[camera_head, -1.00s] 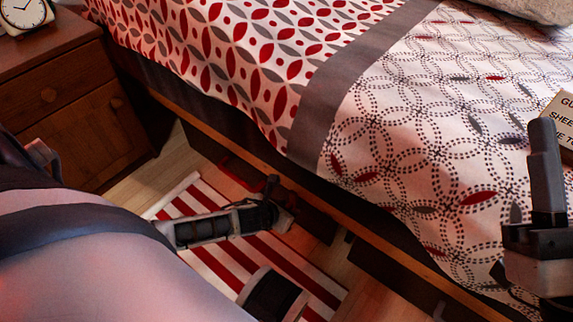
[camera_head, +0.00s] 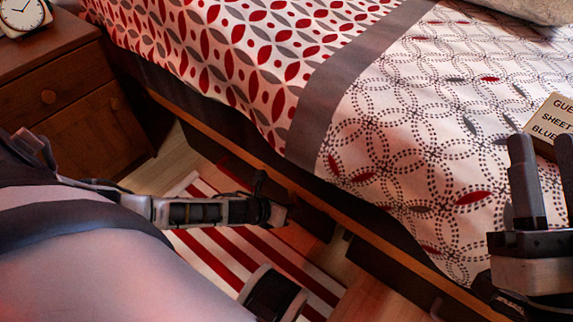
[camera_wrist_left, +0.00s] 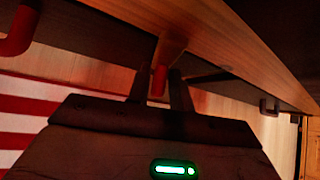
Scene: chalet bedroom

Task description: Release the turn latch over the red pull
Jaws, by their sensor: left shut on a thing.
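My left gripper (camera_head: 262,190) is low beside the bed frame, over the striped rug. In the left wrist view its two dark fingers (camera_wrist_left: 161,72) are shut on the red end of the turn latch (camera_wrist_left: 172,47), a small wooden piece under the bed's side rail. A red pull (camera_wrist_left: 17,32) shows at the upper left of that view, to the left of the latch and apart from the fingers. The latch is hard to make out in the head view. My right gripper (camera_head: 543,150) is above the bed's near side, its two fingers apart and empty.
The bed rail (camera_wrist_left: 225,40) runs just above my left fingers. A dark handle (camera_wrist_left: 268,106) is further right under it. A nightstand (camera_head: 60,105) with a clock (camera_head: 22,14) stands at left. A lettered sign (camera_head: 552,122) lies on the bed. A striped rug (camera_head: 215,255) covers the floor.

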